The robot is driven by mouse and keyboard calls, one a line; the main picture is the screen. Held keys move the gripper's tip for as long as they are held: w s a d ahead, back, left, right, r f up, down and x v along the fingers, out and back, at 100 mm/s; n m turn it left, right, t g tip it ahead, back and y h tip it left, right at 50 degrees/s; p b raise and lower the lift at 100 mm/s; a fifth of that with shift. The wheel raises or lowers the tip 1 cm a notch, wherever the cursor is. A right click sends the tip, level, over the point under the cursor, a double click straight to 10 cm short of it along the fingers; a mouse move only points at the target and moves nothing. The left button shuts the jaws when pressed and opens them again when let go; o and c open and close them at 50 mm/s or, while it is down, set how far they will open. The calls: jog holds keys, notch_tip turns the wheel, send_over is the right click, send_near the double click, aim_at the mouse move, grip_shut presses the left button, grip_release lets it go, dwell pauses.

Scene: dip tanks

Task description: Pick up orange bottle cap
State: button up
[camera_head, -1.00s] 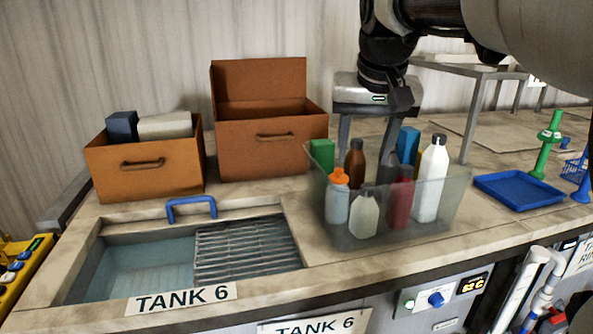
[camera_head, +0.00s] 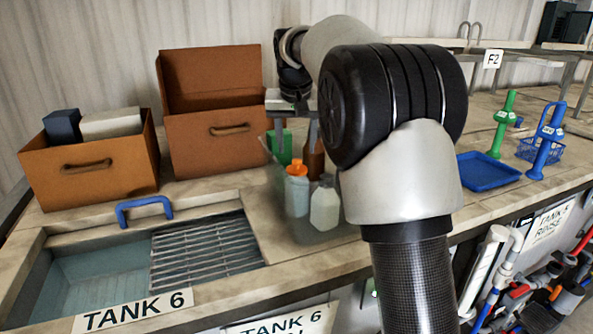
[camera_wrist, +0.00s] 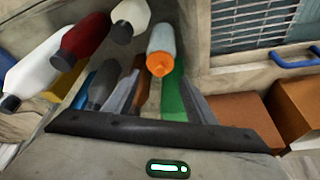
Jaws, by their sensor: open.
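The orange bottle cap (camera_head: 297,168) tops a pale blue bottle (camera_head: 297,196) standing upright in the clear bin (camera_head: 268,198), at its front left. The cap also shows in the wrist view (camera_wrist: 160,64), just beyond the fingertips. My gripper (camera_head: 296,143) is open above the bin's left part, with its fingers apart and pointing down. In the wrist view, my gripper (camera_wrist: 158,82) has a green block (camera_wrist: 172,103) and part of a brown bottle showing between and behind its fingers. Nothing is held. My arm hides the bin's right part in the head view.
A white jug-like bottle (camera_head: 325,207) stands right beside the orange-capped one. A red bottle (camera_wrist: 82,38) and a white bottle (camera_wrist: 42,66) are farther left in the wrist view. Brown boxes (camera_head: 216,145) stand left of the bin. The tank grate (camera_head: 205,255) lies in front.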

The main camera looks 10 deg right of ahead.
aim_at(297, 161)
jog(key=shift+x, duration=3.5)
jog(key=c, duration=0.7)
